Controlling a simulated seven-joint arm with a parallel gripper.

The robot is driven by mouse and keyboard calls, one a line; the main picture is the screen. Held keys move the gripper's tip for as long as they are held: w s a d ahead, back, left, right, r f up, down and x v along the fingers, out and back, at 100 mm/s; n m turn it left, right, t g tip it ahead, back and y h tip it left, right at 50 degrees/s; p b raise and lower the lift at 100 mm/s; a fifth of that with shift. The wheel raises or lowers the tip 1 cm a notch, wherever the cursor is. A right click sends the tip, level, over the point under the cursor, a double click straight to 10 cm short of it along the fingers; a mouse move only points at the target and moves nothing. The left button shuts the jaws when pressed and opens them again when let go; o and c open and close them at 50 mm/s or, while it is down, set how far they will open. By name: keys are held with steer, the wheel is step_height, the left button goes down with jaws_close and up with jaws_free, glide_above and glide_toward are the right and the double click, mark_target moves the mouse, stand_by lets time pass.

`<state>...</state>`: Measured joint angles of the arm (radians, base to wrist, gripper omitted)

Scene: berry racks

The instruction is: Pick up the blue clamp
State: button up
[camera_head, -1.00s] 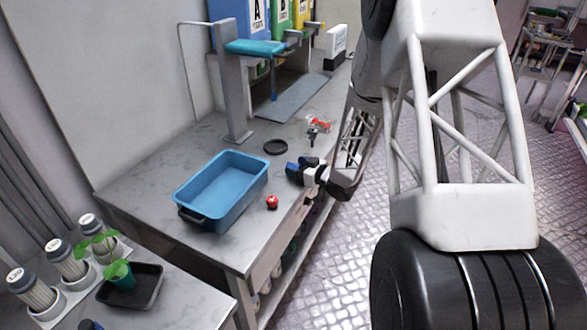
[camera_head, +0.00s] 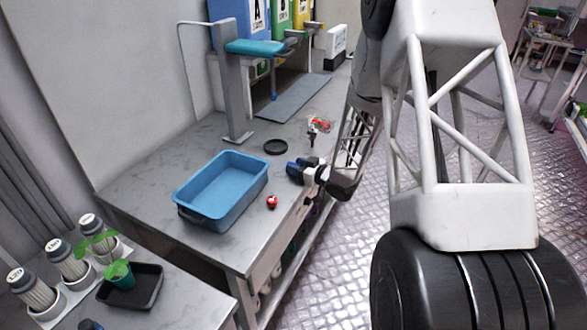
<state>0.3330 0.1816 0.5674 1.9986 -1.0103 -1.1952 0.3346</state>
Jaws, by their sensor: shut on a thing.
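The blue clamp (camera_head: 292,168) is a small dark-blue thing at the tip of my gripper, above the right part of the grey worktop. My gripper (camera_head: 303,171), black and white, reaches in from the right and is shut on the clamp. The fingers and the clamp are small and partly overlap in this view, so the exact grip point is hard to see. I cannot tell whether the clamp still touches the worktop.
A blue tub (camera_head: 190,208) stands to the left, with a small red item (camera_head: 272,201) beside it. A black ring (camera_head: 275,147) and a red-and-white item (camera_head: 320,124) lie farther back. A post (camera_head: 234,100) rises behind the tub. The worktop's front edge is close below my gripper.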

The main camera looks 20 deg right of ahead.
steer(key=shift+c, duration=0.2)
steer(key=shift+r, duration=0.15)
steer(key=shift+c, duration=1.4)
steer(key=shift+r, duration=0.9)
steer(key=shift+s+r, duration=0.4)
steer(key=shift+r, duration=0.4)
jaws_close()
steer(key=s+a+r, duration=0.1)
steer(key=s+a, duration=0.1)
steer(key=s, duration=1.3)
steer(key=shift+r, duration=0.15)
steer(key=shift+a, duration=0.1)
